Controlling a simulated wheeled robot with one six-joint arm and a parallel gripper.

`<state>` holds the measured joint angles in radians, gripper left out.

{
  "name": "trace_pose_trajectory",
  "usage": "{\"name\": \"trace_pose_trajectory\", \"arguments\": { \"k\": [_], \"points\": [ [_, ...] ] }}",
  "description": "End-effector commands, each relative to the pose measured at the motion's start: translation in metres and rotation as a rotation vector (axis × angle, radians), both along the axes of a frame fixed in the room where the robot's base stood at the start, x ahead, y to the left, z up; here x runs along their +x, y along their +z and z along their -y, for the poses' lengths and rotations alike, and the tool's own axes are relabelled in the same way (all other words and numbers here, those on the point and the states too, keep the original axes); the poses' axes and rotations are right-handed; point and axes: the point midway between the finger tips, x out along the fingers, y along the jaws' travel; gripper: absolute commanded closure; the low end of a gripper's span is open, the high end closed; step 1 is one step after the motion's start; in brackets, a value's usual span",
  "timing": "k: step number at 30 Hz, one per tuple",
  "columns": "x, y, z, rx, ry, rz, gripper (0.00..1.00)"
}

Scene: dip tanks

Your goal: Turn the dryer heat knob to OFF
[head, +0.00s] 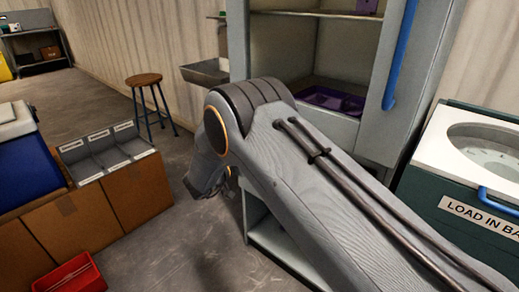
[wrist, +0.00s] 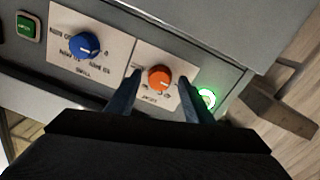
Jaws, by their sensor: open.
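An orange knob (wrist: 159,78) with a pale pointer line sits on a beige label plate on a grey panel in the wrist view. The plate's lettering is too small to read, so I cannot confirm its setting. A blue knob (wrist: 84,46) sits on another plate to its left. My gripper (wrist: 160,82) is open, with one dark finger on each side of the orange knob. I cannot tell whether either finger touches it. In the head view my arm hides this panel.
A green button (wrist: 27,27) is left of the blue knob, and a lit green lamp (wrist: 206,98) is close by the right finger. A grey cabinet with a blue handle (head: 400,55), a white-topped washer (head: 440,135) and a stool (head: 144,80) stand around my arm.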

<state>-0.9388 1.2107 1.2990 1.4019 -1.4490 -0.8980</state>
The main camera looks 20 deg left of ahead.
Motion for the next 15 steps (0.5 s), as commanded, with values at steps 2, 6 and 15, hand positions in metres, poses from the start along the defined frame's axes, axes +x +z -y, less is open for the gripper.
{"name": "trace_pose_trajectory", "arguments": {
  "k": [2, 6, 15],
  "points": [
    [-0.009, 0.000, -0.006, -0.001, 0.004, -0.001, 0.53],
    [-0.031, -0.001, -0.016, -0.001, 0.004, -0.001, 0.53],
    [-0.064, 0.000, -0.030, 0.000, 0.002, 0.000, 0.53]
  ]
}}
